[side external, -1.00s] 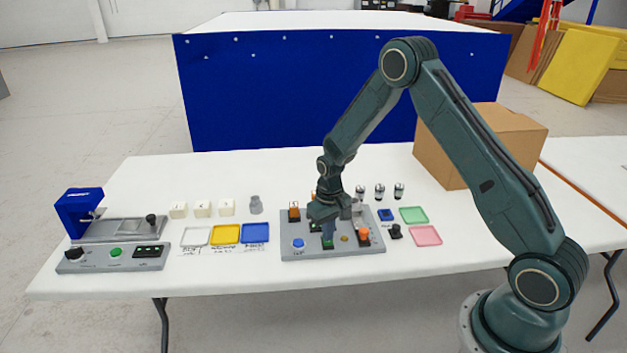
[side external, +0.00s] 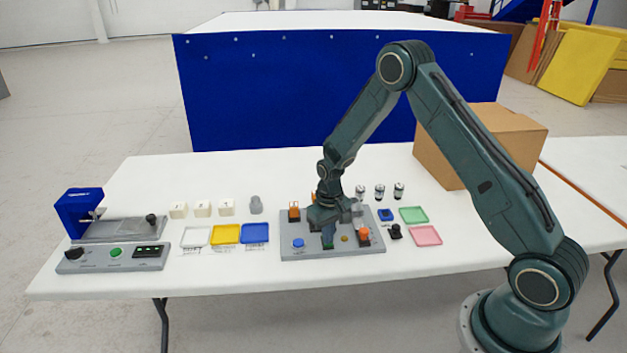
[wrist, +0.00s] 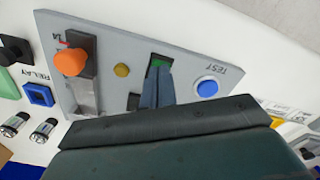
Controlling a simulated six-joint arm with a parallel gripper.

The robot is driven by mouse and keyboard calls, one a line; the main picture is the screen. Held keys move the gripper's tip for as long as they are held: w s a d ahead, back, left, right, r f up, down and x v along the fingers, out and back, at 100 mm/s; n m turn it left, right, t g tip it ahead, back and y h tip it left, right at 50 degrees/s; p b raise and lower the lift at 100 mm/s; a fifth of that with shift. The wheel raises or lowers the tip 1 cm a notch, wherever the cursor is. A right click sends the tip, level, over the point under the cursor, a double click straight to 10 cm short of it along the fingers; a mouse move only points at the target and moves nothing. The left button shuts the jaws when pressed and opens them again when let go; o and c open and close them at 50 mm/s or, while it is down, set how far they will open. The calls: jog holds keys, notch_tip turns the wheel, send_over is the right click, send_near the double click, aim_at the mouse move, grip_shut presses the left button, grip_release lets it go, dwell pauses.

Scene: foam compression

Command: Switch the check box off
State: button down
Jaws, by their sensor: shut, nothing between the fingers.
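The check box looks to be the grey panel (side external: 372,247) on the white table, though its name is not readable. My gripper (side external: 328,240) is shut and empty, pointing down over its middle. In the wrist view the closed fingertips (wrist: 156,76) are at a dark rocker switch with a green face (wrist: 158,63), which they partly hide. I cannot tell whether they touch it, or which way it is tipped. A blue button (wrist: 207,88) marked TEST is beside it. An orange knob (wrist: 70,62) and a small brass-coloured button (wrist: 122,70) are on the other side.
Small metal cylinders (side external: 380,191), a blue square part (side external: 386,215) and green (side external: 413,215) and pink (side external: 426,236) trays are to the right. White, yellow and blue (side external: 255,233) trays and a grey fixture (side external: 112,258) are left. A cardboard box (side external: 475,145) stands behind.

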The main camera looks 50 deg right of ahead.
jog(key=shift+r, duration=3.45)
jog(key=shift+r, duration=0.1)
jog(key=s+a+r+t, duration=0.1)
jog(key=s+a+r, duration=0.15)
jog(key=r, duration=0.45)
jog(key=s+a+r+n+t, duration=0.1)
jog(key=s+a+r, duration=0.1)
jog(key=s+r, duration=0.3)
jog(key=s+a+r+t, duration=0.1)
jog(key=s+a+r, duration=0.15)
jog(key=r, duration=0.55)
jog(key=s+a+r+n+t, duration=0.1)
jog(key=s+r, duration=0.1)
jog(key=s, duration=0.6)
jog(key=s+a+r+n+t, duration=0.1)
jog(key=s+a+r, duration=0.1)
jog(key=s, duration=0.7)
jog(key=shift+s+r+t, duration=0.3)
jog(key=shift+r, duration=0.55)
